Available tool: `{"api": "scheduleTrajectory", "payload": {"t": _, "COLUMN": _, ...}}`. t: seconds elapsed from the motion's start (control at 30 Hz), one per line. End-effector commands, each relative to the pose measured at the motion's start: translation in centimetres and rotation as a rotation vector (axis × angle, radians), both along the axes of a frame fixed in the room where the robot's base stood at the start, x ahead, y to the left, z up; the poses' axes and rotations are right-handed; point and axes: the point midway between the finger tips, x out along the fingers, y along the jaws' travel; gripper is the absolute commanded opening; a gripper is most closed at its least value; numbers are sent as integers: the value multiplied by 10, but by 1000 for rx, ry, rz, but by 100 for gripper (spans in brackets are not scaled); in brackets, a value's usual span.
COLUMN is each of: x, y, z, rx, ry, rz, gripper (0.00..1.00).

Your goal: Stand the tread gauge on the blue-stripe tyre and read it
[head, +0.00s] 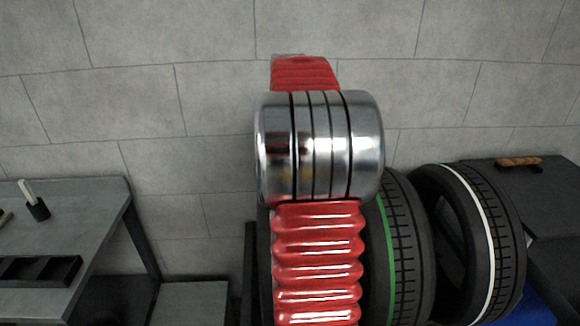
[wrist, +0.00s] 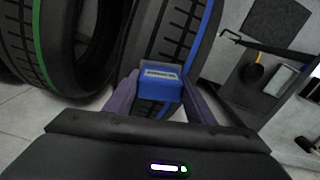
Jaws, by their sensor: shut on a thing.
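In the wrist view my gripper (wrist: 158,98) is shut on the tread gauge (wrist: 160,92), a small blue block with a pale display whose digits are too small to read. The blue-stripe tyre (wrist: 176,38) stands upright just behind the gauge, its blue line along the right side of the tread. The gauge overlaps the tread in this view; I cannot tell whether it touches. In the head view my red ribbed arm and its polished joint cover the middle, and hide my gripper, the gauge and the blue-stripe tyre.
A green-stripe tyre (head: 402,250) and a white-stripe tyre (head: 478,240) stand upright to the right of my arm. A grey bench (head: 75,215) with a black tray (head: 38,270) is at the left. A dark cabinet (head: 540,195) is at the right.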

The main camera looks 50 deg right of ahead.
Motion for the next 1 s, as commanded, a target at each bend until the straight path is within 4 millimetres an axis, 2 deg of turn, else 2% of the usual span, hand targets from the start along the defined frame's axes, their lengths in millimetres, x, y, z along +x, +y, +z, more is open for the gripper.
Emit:
{"api": "scheduleTrajectory", "payload": {"t": 0.3, "x": 0, "y": 0, "z": 0, "rx": 0, "ry": 0, "rz": 0, "gripper": 26}}
{"api": "scheduleTrajectory", "payload": {"t": 0.33, "x": 0, "y": 0, "z": 0, "rx": 0, "ry": 0, "rz": 0, "gripper": 51}}
{"api": "scheduleTrajectory", "payload": {"t": 0.6, "x": 0, "y": 0, "z": 0, "rx": 0, "ry": 0, "rz": 0, "gripper": 70}}
{"api": "scheduleTrajectory", "payload": {"t": 1.0, "x": 0, "y": 0, "z": 5, "rx": -1, "ry": -1, "rz": 0, "gripper": 72}}
